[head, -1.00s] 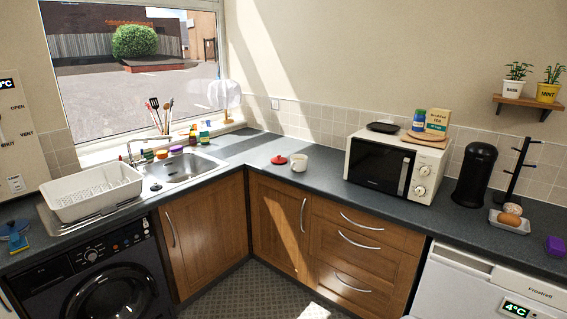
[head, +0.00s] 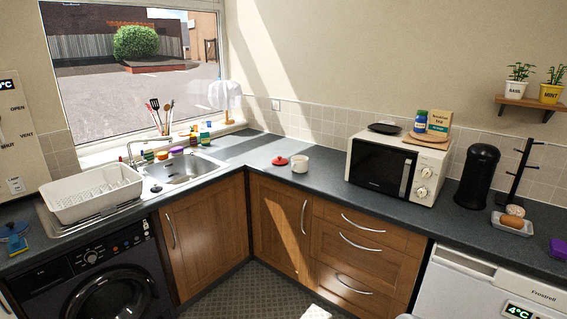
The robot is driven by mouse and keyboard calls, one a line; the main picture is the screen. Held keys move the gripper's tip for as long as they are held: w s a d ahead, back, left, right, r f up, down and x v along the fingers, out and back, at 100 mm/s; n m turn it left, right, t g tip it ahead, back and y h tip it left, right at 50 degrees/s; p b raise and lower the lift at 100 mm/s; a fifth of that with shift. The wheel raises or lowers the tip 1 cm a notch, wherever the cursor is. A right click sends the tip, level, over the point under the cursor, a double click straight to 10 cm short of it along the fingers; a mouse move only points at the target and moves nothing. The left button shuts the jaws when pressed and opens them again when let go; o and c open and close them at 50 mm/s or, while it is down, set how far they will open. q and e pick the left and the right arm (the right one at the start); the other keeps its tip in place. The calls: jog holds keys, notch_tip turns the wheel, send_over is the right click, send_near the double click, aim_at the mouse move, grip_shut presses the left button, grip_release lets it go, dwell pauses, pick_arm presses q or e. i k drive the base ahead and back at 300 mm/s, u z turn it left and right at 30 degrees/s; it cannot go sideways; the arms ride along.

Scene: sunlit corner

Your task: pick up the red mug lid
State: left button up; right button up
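The red mug lid (head: 280,161) lies on the dark grey worktop (head: 262,174) near the corner. It is a small red disc with a raised middle. A whitish mug (head: 299,164) stands just to its right. The lid is beside the mug, not on it; whether they touch is too small to tell. Neither of my grippers shows in the head view.
A white microwave (head: 434,175) stands right of the mug. The sink (head: 182,168) and a white dish rack (head: 92,194) are to the left. A black canister (head: 476,177) stands further right. The worktop in front of the lid is clear.

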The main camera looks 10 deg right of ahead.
aim_at(279, 161)
jog(key=u, duration=0.35)
jog(key=i, duration=1.85)
jog(key=z, duration=0.45)
jog(key=i, duration=1.8)
jog(key=z, duration=0.7)
